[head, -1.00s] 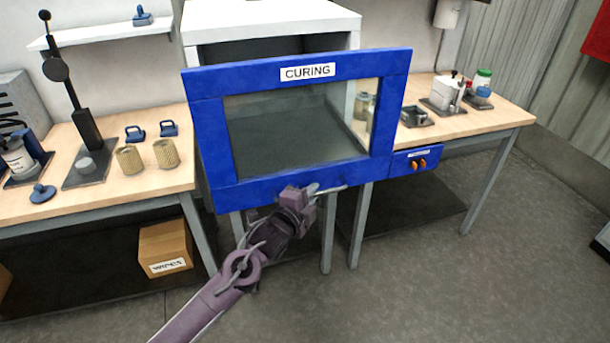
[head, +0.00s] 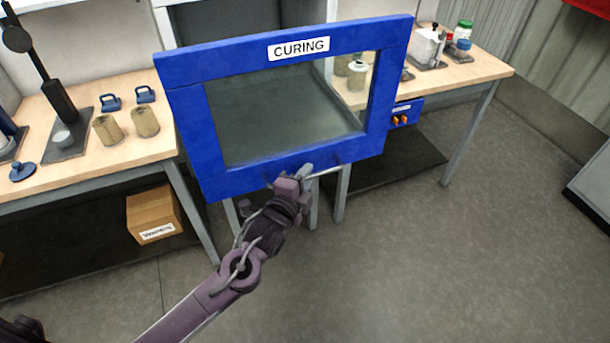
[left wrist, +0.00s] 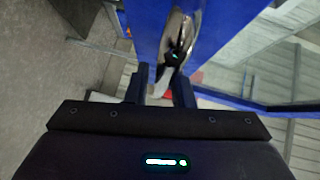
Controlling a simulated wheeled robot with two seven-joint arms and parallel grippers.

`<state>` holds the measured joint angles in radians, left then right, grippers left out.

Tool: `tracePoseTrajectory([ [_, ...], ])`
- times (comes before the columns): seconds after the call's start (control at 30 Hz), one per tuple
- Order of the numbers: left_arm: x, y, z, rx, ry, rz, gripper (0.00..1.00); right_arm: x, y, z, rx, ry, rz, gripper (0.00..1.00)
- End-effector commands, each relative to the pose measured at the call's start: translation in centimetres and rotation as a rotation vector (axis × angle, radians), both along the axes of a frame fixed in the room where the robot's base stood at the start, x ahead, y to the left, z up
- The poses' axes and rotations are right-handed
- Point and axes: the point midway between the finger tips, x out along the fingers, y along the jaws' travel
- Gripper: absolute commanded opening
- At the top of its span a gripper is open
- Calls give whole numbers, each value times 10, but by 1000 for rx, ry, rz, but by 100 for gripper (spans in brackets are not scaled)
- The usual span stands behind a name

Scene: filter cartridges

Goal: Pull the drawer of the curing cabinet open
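The curing cabinet (head: 232,18) stands between two benches. Its blue drawer front (head: 185,115) has a clear window and a CURING label (head: 298,48), and stands well out from the cabinet body. A thin metal bar handle (head: 328,171) runs along its lower edge. My left gripper (head: 297,180) is at the left part of this handle, with its fingers closed around the bar. In the left wrist view the handle (left wrist: 178,45) shows at the two dark fingertips (left wrist: 160,85), close to the blue front. My right gripper is not in view.
The left bench (head: 95,160) carries a black stand, blue-handled parts and two tan cartridges. The right bench (head: 470,72) carries jars and a white container. A cardboard box (head: 153,213) sits under the left bench. Floor (head: 400,270) in front is clear.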

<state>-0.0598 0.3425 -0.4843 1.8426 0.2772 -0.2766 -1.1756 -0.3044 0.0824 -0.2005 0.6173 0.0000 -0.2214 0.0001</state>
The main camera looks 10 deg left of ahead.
Motion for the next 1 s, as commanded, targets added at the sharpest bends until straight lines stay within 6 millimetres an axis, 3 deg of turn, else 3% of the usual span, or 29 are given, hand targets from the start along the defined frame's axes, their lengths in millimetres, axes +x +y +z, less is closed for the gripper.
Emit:
tracePoseTrajectory([
  [0.1,0,0,0,0,-1,0,34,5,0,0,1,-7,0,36],
  [0.43,-5,2,0,0,-1,0,34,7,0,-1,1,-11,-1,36],
  [0.8,-61,13,7,1,0,-1,34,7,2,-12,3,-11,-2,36],
  [1.0,-75,16,11,0,-1,1,34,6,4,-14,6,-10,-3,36],
])
